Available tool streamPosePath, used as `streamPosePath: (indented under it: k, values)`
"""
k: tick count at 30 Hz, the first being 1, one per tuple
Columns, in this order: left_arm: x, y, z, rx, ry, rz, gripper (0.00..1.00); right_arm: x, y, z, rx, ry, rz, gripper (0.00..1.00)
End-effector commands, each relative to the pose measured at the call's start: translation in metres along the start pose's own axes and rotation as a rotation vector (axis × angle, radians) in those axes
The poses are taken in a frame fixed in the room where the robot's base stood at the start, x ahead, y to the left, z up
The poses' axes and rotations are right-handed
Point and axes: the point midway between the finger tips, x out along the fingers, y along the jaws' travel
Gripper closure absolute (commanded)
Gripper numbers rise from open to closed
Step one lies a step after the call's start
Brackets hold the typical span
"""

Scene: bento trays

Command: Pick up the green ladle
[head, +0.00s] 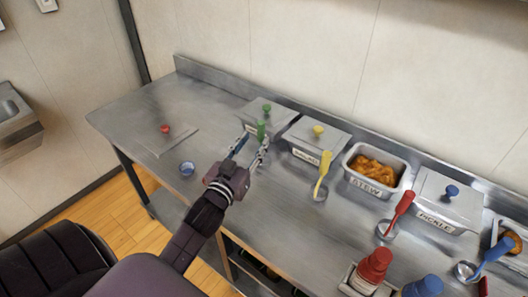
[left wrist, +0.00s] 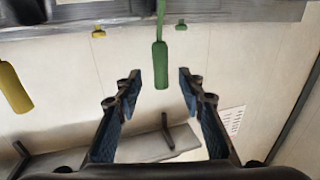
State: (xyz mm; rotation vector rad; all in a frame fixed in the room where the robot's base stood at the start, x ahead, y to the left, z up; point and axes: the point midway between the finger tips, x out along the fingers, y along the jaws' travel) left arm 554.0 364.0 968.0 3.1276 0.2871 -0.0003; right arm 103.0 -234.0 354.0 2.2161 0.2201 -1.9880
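The green ladle (head: 261,130) stands in front of the green-knobbed container, its handle upright; its bowl is hidden in the head view. In the left wrist view its green handle (left wrist: 160,65) hangs down in the picture between my fingertips. My left gripper (head: 254,142) is open, with one finger on each side of the handle. The left wrist view also shows my left gripper (left wrist: 160,80) with a clear gap on both sides of the handle. The right gripper is not in view.
A yellow ladle (head: 322,175), a red ladle (head: 402,208) and a blue ladle (head: 492,254) stand to the right. A stew container (head: 366,186) is open at the back. Sauce bottles (head: 374,266) stand in front.

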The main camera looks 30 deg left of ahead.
Motion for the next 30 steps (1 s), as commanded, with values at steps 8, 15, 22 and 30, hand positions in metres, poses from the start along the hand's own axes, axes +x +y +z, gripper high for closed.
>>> streamPosePath:
  k: [8,15,22,30]
  values:
    - [0.034,-0.001,-0.007,0.002,0.002,-0.001,0.64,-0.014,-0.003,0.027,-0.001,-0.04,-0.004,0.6]
    - [0.058,-0.001,-0.005,0.002,0.001,-0.001,0.64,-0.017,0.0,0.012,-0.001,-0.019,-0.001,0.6]
    - [0.06,-0.001,-0.004,0.001,0.0,-0.001,0.64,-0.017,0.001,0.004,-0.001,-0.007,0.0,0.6]
    - [0.06,-0.001,-0.004,0.001,0.0,-0.001,0.9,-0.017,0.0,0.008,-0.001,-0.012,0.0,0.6]
